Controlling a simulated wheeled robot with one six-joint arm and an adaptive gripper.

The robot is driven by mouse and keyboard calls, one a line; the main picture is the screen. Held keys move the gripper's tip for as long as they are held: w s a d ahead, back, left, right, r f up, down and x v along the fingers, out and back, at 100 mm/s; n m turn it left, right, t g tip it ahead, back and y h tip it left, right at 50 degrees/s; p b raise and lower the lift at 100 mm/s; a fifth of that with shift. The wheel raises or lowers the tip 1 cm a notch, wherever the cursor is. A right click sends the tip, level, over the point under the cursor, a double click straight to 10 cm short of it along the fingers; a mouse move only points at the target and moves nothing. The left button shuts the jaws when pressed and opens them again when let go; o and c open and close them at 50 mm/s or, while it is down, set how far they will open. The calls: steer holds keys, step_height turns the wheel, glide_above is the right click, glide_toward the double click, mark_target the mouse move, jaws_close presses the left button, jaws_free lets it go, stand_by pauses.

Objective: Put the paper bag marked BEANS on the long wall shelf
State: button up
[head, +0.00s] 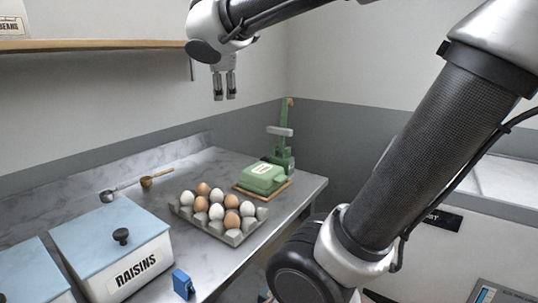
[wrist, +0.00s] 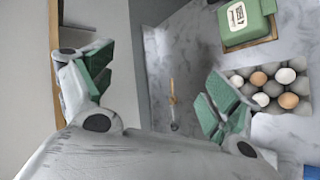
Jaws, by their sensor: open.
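A paper bag (head: 11,24) with a label ending in "BEANS" stands on the long wall shelf (head: 95,44) at the top left of the head view. Only its lower part shows; the frame's edge cuts off the rest. My gripper (head: 225,97) points down in the air above the counter, to the right of the shelf's end. It also shows in the wrist view (wrist: 155,95), with its green-padded fingers spread and nothing between them. The shelf's edge (wrist: 54,50) runs along the left in the wrist view.

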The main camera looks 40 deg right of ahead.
steer(key=s+f+m+g+y, duration=0.5)
steer(key=s+f+m, duration=0.8)
steer(key=s+f, duration=0.5)
steer(key=shift+s+f+g, duration=0.2)
steer(key=shift+s+g, duration=0.1)
steer(key=shift+s, duration=0.3)
